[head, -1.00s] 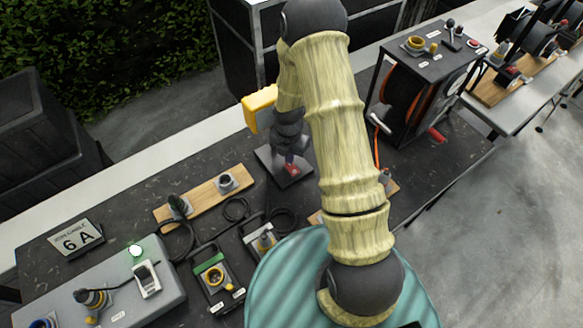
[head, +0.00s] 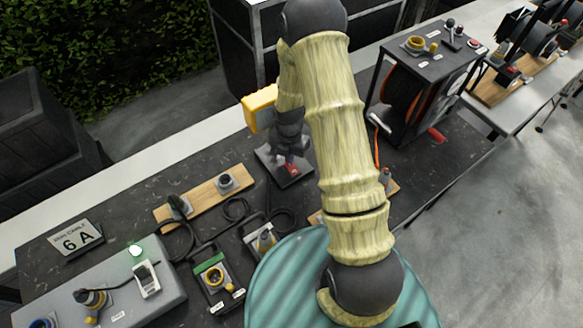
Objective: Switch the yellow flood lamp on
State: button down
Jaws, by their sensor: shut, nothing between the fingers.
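The yellow flood lamp (head: 259,108) stands on the table, left of my arm, with part of it hidden behind the arm. Its dark base plate (head: 268,160) lies below it. A small red switch (head: 292,169) shows on the base plate. My gripper (head: 289,157) is shut and empty, pointing down just above the red switch. It is too small to tell whether the fingertips touch the switch. No clear glow shows on the lamp.
A cable reel frame (head: 412,100) stands right of my arm. A wooden board with sockets (head: 203,196), black cables and a green-topped box (head: 213,270) lie left and in front. A grey box (head: 105,295) is at the lower left.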

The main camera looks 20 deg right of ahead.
jog(key=shift+f+b, duration=0.6)
jog(key=shift+f, duration=0.3)
dwell(0.5)
jog(key=shift+r, duration=0.1)
jog(key=shift+r+p, duration=2.75)
jog(key=shift+r, duration=0.75)
jog(key=s+r+m+t+b, duration=0.1)
jog(key=s+r+m, duration=0.6)
jog(key=m, duration=0.6)
jog(key=s+r+m+t+b, duration=0.1)
jog(key=s+r+m, duration=0.6)
jog(key=r+m, duration=0.5)
jog(key=shift+s+m+t+b, duration=0.2)
jog(key=shift+m+t+b, duration=0.1)
jog(key=shift+m, duration=1)
